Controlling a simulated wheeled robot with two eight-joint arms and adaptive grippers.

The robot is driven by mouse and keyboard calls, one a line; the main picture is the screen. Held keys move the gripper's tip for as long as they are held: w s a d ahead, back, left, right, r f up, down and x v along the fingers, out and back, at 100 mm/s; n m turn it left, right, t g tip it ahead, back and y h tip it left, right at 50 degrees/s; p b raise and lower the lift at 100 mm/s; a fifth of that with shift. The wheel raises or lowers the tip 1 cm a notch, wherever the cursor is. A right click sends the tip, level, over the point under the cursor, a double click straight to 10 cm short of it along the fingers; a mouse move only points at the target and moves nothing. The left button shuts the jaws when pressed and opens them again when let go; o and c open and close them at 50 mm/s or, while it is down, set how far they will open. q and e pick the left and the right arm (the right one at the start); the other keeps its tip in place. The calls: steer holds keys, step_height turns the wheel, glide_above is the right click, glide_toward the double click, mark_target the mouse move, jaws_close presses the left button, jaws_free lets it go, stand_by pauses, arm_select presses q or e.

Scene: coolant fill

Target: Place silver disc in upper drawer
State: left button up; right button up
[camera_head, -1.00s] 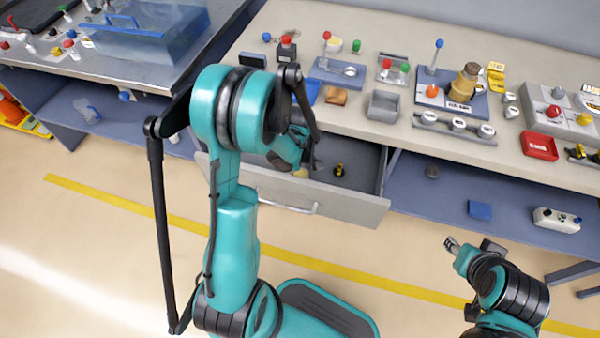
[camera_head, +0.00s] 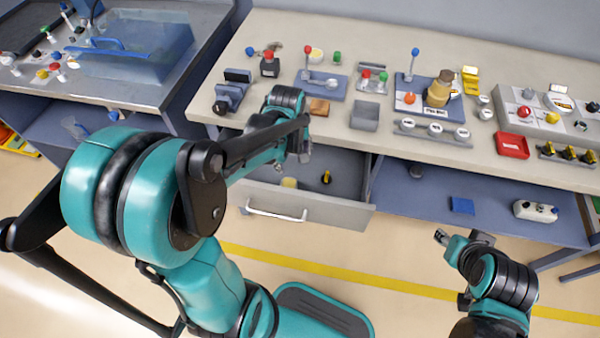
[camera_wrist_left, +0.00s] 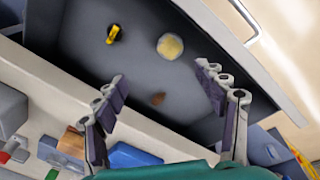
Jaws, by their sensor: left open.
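The open drawer (camera_head: 338,213) under the bench is pulled out toward me. I cannot pick out the silver disc with certainty. My left gripper (camera_head: 300,150) is over the back of the drawer. The left wrist view shows its fingers (camera_wrist_left: 163,88) spread with nothing between them. My right gripper (camera_head: 441,237) is in front of the bench, away from the drawer; its jaws are too small to read.
A lower shelf (camera_head: 420,200) lies right of the drawer.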

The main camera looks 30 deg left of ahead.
arm_select(q)
steer(key=s+d+r+m+t, duration=0.5)
steer(key=s+d+r+m, duration=0.3)
steer(key=m, duration=0.4)
steer(key=shift+s+r+m+t, duration=0.3)
steer(key=shift+s, duration=0.45)
